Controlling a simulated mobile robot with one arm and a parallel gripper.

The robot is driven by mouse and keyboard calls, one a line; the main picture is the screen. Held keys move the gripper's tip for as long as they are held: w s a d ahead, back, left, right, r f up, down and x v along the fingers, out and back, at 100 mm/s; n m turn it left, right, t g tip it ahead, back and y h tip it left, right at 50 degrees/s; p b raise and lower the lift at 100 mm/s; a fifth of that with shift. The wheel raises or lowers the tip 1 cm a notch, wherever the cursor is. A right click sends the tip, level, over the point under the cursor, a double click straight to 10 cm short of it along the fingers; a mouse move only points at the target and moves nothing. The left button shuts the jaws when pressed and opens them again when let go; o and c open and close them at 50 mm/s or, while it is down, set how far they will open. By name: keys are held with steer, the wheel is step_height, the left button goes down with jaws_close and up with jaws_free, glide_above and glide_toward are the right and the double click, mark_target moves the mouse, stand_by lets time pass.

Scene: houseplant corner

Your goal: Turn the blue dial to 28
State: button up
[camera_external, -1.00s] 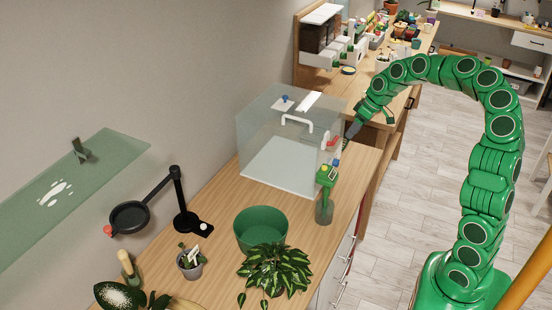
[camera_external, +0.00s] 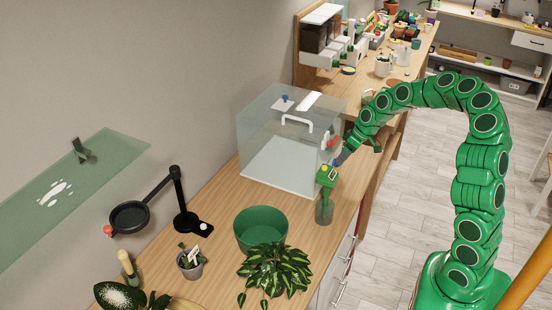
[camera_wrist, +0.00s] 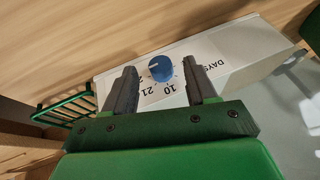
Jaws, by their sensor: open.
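The blue dial (camera_wrist: 160,68) is round and sits on a pale panel (camera_wrist: 225,50) printed with "DAYS" and rotated numbers, in the wrist view. A light mark on the dial points left. Number 28 is not readable. My gripper (camera_wrist: 159,72) is open, one dark finger on each side of the dial, with a gap to each visible.
The clear case (camera_external: 262,135) with a white handle stands on the wooden counter. The green spray bottle (camera_external: 325,205) stands close in front of my gripper. A green pot (camera_external: 258,228) and leafy plant (camera_external: 275,268) are nearer. A green rack (camera_wrist: 65,110) lies left in the wrist view.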

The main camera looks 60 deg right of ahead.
steer(key=shift+x, duration=1)
steer(key=shift+c, duration=0.5)
steer(key=c, duration=1)
steer(key=shift+o, duration=0.2)
steer(key=shift+d, duration=0.2)
steer(key=shift+y, duration=0.6)
steer(key=o, duration=1.1)
steer(key=shift+c, duration=0.2)
